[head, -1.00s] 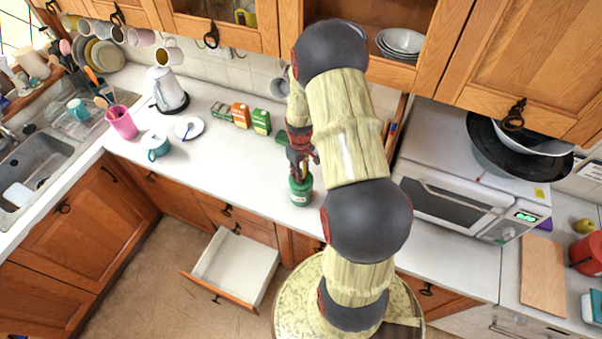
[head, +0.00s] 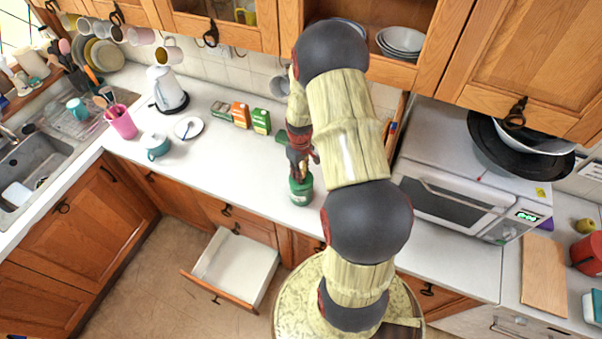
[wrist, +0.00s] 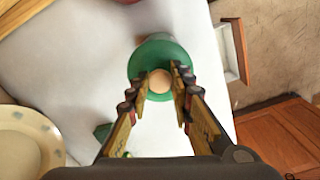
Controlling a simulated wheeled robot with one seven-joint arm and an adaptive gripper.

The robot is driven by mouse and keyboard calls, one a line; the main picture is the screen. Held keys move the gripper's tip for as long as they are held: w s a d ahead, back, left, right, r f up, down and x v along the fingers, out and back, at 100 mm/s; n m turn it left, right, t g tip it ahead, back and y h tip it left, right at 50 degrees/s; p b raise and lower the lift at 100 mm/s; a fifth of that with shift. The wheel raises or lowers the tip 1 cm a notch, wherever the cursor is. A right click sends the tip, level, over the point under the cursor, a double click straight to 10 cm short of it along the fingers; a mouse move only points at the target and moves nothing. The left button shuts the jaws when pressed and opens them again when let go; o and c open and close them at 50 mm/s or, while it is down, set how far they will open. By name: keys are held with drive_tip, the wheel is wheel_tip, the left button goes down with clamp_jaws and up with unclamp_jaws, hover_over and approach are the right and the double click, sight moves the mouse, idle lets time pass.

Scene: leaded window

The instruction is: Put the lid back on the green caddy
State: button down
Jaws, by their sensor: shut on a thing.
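The green caddy (head: 301,196) stands upright on the white counter near its front edge, with a pale label on its side. My gripper (head: 300,167) is directly above it, pointing down. In the wrist view, my gripper (wrist: 162,88) is shut on the round tan knob of the green lid (wrist: 139,68), one finger on each side. The lid lies over the caddy and hides most of it in that view. I cannot tell whether the lid rests on the rim or is slightly above it.
Another green item (head: 283,138) is behind my gripper. Several small boxes (head: 240,115) stand farther back left. An open drawer (head: 236,265) juts out below the counter. A microwave (head: 460,200) is to the right. The counter left of the caddy is clear.

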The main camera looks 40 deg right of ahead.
drive_tip(key=c, duration=1.5)
unclamp_jaws()
drive_tip(key=shift+o, duration=0.5)
drive_tip(key=o, duration=0.4)
drive_tip(key=shift+r+p, duration=1.85)
drive_tip(key=shift+r, duration=1.7)
